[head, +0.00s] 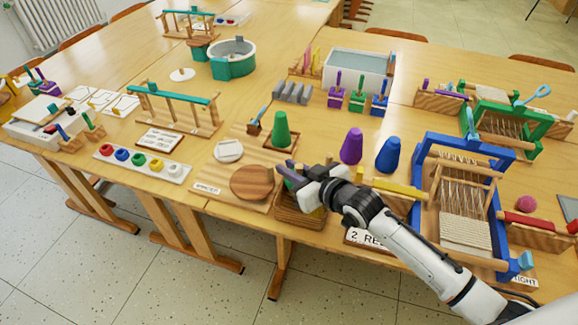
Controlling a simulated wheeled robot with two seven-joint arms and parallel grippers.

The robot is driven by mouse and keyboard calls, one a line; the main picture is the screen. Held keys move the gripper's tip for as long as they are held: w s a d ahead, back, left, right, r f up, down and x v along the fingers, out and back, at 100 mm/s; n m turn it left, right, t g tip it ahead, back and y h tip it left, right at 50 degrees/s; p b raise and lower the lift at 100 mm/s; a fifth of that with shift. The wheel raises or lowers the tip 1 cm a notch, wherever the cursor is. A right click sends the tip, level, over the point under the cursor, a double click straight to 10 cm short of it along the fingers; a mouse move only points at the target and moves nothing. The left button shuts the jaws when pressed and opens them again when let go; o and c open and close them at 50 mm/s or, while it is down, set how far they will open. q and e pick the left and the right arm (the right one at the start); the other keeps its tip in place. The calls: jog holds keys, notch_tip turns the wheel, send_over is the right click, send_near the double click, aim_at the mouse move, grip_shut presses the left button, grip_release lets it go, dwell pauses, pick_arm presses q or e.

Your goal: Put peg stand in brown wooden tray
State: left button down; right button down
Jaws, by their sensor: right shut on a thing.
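My right gripper (307,187) reaches in from the lower right to the front middle of the table. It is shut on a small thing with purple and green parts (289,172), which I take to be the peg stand. The fingers hide much of it. A brown wooden tray (300,216) is directly below the gripper, near the table's front edge. I cannot tell whether the held thing touches it. My left gripper is not in view.
A board with a round brown disc (251,183) is left of the gripper. A green cone (281,130) stands behind it, with purple (351,146) and blue (389,155) cones to the right. A blue loom (499,205) stands at the right. Small peg blocks (357,101) stand farther back.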

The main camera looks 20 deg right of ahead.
jog(key=shift+s+r+p, duration=0.2)
jog(key=shift+s+p, duration=0.05)
jog(key=shift+p, duration=0.55)
notch_tip(320, 180, up, 6)
jog(key=p, duration=0.2)
jog(key=shift+w, duration=0.2)
jog(key=shift+d, duration=0.1)
dwell(0.4)
jog(key=shift+s+f+b, duration=0.25)
jog(key=shift+f+b, duration=0.2)
jog(key=shift+f, duration=0.6)
jog(key=shift+p, duration=0.4)
dwell(0.3)
jog(key=shift+f, duration=0.15)
dwell(0.4)
jog(key=shift+f+b, duration=0.45)
jog(key=shift+f, duration=0.15)
